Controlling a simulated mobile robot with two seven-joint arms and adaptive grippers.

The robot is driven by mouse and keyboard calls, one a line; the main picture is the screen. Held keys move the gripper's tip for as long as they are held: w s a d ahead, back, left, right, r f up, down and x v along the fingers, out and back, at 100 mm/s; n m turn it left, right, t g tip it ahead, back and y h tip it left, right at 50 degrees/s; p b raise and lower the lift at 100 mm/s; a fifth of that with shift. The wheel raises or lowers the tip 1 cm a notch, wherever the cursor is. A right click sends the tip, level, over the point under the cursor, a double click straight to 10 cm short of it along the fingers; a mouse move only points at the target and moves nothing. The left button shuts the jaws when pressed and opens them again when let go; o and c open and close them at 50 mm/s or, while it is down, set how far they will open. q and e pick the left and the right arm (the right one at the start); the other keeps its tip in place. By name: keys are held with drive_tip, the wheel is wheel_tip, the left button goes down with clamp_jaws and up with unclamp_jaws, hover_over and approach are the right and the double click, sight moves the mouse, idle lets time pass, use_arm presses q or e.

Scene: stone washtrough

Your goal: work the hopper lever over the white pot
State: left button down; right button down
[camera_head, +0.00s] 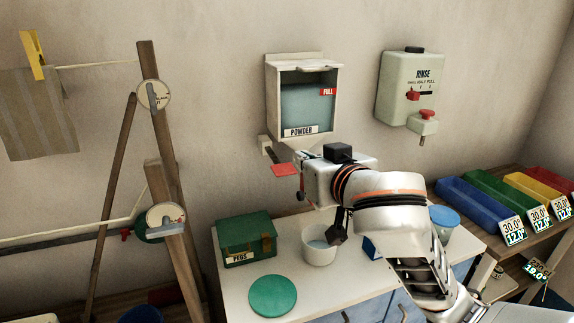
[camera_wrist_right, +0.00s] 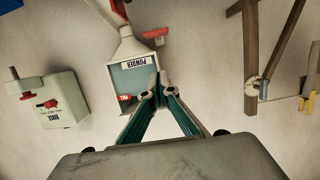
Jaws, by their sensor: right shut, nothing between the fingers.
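The powder hopper (camera_head: 303,117), a pale box with a bluish front and a red FULL tag, hangs on the wall. It shows upside down in the right wrist view (camera_wrist_right: 128,53). Its red lever paddle (camera_head: 285,170) sticks out below the box, and it also shows in the wrist view (camera_wrist_right: 155,33). The white pot (camera_head: 319,254) stands on the counter below. My right gripper (camera_head: 301,187) is shut and empty, close to the paddle's right in the head view. In the wrist view its fingertips (camera_wrist_right: 155,90) overlap the hopper front, apart from the paddle. My left gripper is out of view.
A green PEGS box (camera_head: 246,240) and a round green lid (camera_head: 272,296) lie left of the pot on the counter. A rinse dispenser (camera_head: 410,88) hangs right of the hopper. Coloured bins (camera_head: 475,208) stand at right; a wooden drying frame (camera_head: 160,130) stands at left.

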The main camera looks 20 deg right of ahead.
hover_over(288, 173)
drive_tip(key=f, duration=0.2)
drive_tip(key=shift+w+d+f, duration=0.15)
drive_tip(key=shift+w+f, duration=0.1)
drive_tip(key=shift+f, duration=0.05)
wheel_tip(288, 173, down, 3)
drive_tip(key=shift+s+r, duration=0.15)
drive_tip(key=shift+r, duration=0.05)
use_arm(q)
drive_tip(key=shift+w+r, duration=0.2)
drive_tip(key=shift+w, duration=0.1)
use_arm(e)
drive_tip(key=shift+f, duration=0.65)
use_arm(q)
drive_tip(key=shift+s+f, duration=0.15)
